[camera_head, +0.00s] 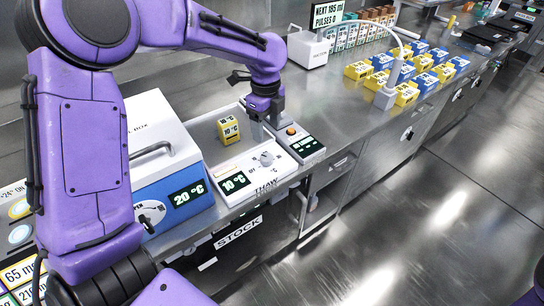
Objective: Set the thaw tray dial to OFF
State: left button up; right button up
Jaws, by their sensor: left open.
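The thaw tray (213,153) is a white-framed unit with a steel top, on the bench at centre left, marked THAW on its front. Its display (235,182) reads 10 °C. Its round pale dial (266,159) is on the sloped front panel, with small OFF lettering to its left; the pointer is too small to read surely. A yellow block (229,132) marked 10 °C stands on the tray. My left gripper (264,116) points down behind the dial, near the tray's back right corner, apart from the dial. It is open and looks empty. My right gripper is out of view.
A white and blue box (166,165) with a 20 °C display stands left of the tray. A small unit (304,146) with an orange button adjoins the tray's right. Yellow and blue blocks (405,94) stand farther right. Bare steel bench lies between.

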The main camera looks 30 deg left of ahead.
aim_at(267, 157)
pick_arm(q)
jog(key=f, duration=1.1)
jog(key=shift+w+a, duration=0.15)
jog(key=shift+a, duration=0.05)
jog(key=shift+f, duration=0.3)
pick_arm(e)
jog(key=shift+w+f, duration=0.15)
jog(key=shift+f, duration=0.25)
pick_arm(q)
jog(key=c, duration=1.1)
jog(key=shift+o, duration=0.2)
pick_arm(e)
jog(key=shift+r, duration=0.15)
